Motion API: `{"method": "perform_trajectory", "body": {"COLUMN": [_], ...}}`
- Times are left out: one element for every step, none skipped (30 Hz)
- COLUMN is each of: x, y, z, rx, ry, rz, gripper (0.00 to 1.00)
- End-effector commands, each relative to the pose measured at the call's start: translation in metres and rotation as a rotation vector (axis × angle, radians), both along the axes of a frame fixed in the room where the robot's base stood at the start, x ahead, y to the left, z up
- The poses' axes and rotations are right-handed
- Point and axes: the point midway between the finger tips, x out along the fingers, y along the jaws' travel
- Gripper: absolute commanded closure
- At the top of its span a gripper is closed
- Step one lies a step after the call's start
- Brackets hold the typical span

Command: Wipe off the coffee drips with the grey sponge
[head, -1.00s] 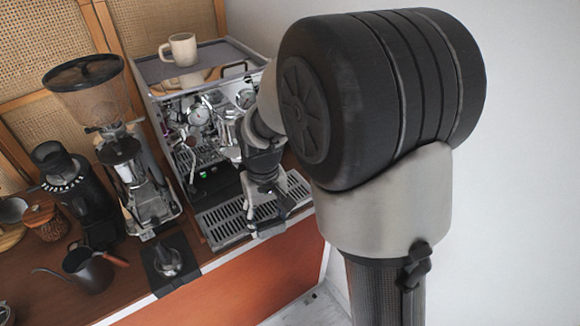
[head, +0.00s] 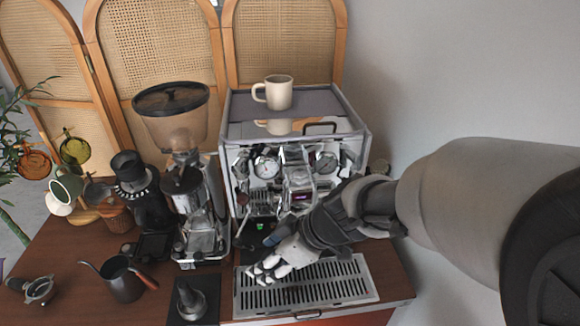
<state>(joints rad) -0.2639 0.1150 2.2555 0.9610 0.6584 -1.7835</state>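My gripper (head: 266,271) reaches in from the right, its pale fingertips low over the left part of the espresso machine's slotted drip tray (head: 345,285). I cannot tell whether the fingertips touch the tray, or whether they are open or shut. A small dark brownish patch shows on the tray just in front of the fingers; it may be coffee drips, but it is too small to be sure. I cannot make out the grey sponge; my gripper and wrist hide part of the tray and machine front.
The espresso machine (head: 242,130) carries a cream mug (head: 279,92) on top. A grinder (head: 173,115) stands left of it. A tamper (head: 190,297) on a dark mat, a black kettle (head: 122,282) and a portafilter (head: 39,290) stand front left. A wall is at right.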

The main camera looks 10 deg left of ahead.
Motion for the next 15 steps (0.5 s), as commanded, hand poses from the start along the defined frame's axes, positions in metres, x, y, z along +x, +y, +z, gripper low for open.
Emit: {"method": "perform_trajectory", "body": {"x": [-0.001,-0.002,-0.002,-0.003,-0.003,-0.003,-0.003,-0.003,-0.003,-0.003,-0.003,-0.003,-0.003,-0.003,-0.003], "y": [0.005,0.007,0.009,0.010,0.010,0.011,0.010,0.010,0.010,0.010,0.010,0.010,0.010,0.010,0.010], "z": [0.002,0.002,0.002,0.001,-0.001,-0.004,-0.007,-0.011,-0.016,-0.019,-0.023,-0.027,-0.030,-0.033,-0.036], "rx": [0.015,0.023,0.030,0.033,0.034,0.035,0.035,0.035,0.034,0.033,0.033,0.033,0.033,0.033,0.033], "ry": [-0.003,-0.004,-0.006,-0.006,-0.008,-0.008,-0.007,-0.006,-0.008,-0.007,-0.007,-0.007,-0.007,-0.007,-0.007], "rz": [0.027,0.038,0.050,0.056,0.061,0.062,0.061,0.060,0.061,0.061,0.060,0.060,0.060,0.060,0.060], "gripper": [0.65,0.65,0.65,0.65,0.65,0.65,0.65,0.65,0.65,0.65,0.65,0.65,0.65,0.65,0.65]}}
